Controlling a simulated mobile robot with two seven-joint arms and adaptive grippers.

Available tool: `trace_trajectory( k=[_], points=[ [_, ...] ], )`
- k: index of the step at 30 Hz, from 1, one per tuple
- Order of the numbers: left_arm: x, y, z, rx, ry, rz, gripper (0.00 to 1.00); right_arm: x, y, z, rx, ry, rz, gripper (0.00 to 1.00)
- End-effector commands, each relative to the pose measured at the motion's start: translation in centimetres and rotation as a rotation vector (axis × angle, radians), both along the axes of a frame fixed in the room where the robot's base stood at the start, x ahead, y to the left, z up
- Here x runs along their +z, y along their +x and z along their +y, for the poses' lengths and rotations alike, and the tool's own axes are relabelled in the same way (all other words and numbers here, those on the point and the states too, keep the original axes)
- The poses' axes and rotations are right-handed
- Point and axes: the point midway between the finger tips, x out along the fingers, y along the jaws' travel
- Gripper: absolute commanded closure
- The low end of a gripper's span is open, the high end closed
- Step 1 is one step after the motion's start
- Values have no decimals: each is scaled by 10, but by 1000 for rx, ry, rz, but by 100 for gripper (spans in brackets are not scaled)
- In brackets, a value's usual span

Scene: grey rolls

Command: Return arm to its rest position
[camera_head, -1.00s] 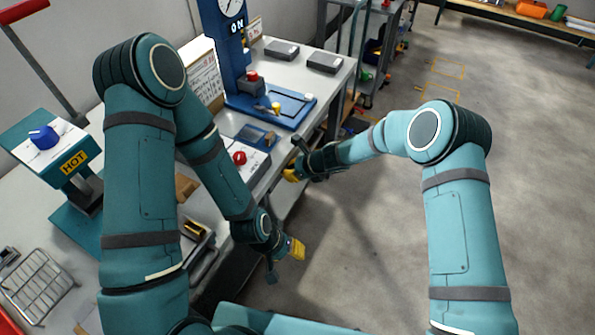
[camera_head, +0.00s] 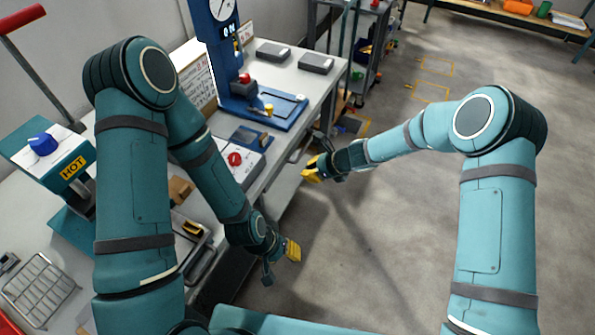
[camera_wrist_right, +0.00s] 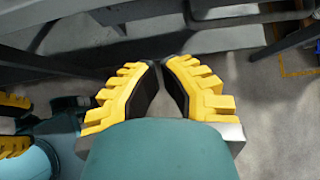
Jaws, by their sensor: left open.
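My right gripper (camera_head: 312,168) is in the air in front of the table edge, right of the panel with the red button. In the right wrist view its two yellow fingers (camera_wrist_right: 160,80) have dark pads with a gap between them and hold nothing. My left gripper (camera_head: 292,250) hangs lower, in front of the table over the floor. It is open, and no object shows in it. Its yellow fingers also show at the left edge of the right wrist view (camera_wrist_right: 14,124). The right arm is bent at the elbow, out over the floor.
The white table (camera_head: 312,98) at left bears a blue press (camera_head: 232,70), a red-button panel (camera_head: 238,158), a HOT device (camera_head: 58,160) and a wire rack (camera_head: 40,288). A shelf cart (camera_head: 350,40) stands behind. The floor (camera_head: 410,220) at right is clear.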

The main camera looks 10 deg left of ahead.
Motion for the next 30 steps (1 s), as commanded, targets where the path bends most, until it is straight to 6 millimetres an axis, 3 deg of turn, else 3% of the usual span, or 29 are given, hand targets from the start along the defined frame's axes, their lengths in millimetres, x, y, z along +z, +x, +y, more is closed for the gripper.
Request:
trace_trajectory(
  k=[7,18,20,23,27,30],
  points=[
    [7,-2,0,-1,0,4,59,21,-6,-20,-1,0,1,100],
    [7,-2,0,-2,-1,5,59,16,-15,-31,35,-38,-15,100],
    [7,-2,0,-2,-1,5,59,6,-28,-41,92,-91,-40,100],
    [7,-2,0,-2,-1,5,59,-18,-64,-70,266,-231,-117,100],
    [7,-2,0,-2,-1,5,59,-45,-126,-118,623,-431,-284,100],
    [7,-2,0,-2,-1,5,59,-54,-166,-144,886,-523,-425,100]
  ],
)
